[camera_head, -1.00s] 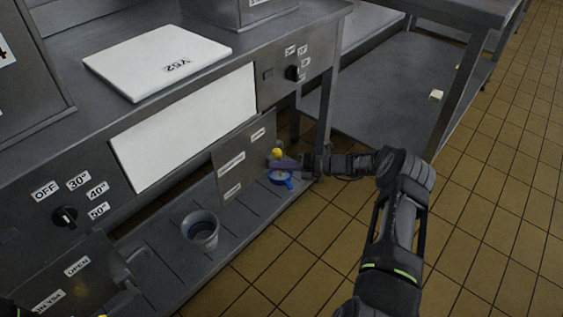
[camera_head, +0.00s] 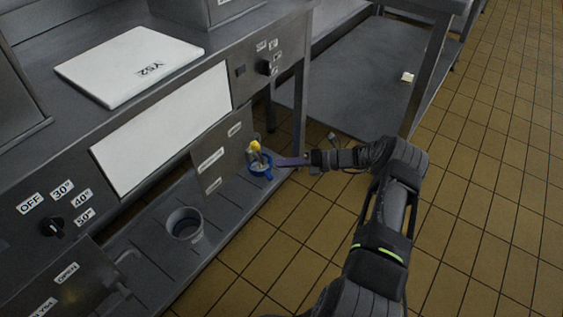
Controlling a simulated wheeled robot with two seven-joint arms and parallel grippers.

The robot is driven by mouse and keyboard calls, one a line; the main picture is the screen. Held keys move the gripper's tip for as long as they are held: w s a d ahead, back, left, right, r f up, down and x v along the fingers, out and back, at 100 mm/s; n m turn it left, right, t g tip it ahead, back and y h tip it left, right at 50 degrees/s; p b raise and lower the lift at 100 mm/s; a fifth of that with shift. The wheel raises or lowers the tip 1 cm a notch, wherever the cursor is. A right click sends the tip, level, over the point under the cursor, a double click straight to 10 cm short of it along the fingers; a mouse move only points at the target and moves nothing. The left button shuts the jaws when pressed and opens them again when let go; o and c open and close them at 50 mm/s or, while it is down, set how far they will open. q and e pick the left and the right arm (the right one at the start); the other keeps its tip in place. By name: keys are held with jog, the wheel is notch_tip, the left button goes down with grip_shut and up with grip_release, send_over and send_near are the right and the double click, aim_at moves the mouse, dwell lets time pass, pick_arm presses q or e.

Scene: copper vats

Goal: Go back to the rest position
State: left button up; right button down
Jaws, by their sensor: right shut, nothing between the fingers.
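My right gripper (camera_head: 292,161) reaches in from the right, its fingers pointing left. It is shut and empty, just right of a blue cup-like piece (camera_head: 260,165) on the low shelf. A yellow knob (camera_head: 255,146) on a pale stem stands above that blue piece. The fingertips look apart from both. My right arm runs from the bottom of the view up to the gripper. My left gripper does not show.
A grey bucket (camera_head: 185,225) stands on the low metal shelf (camera_head: 150,262). The steel counter above carries a white board (camera_head: 130,66) marked Y52. A black dial (camera_head: 54,227) is on its front. Tiled floor (camera_head: 480,190) lies open at right.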

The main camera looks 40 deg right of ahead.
dwell(0.3)
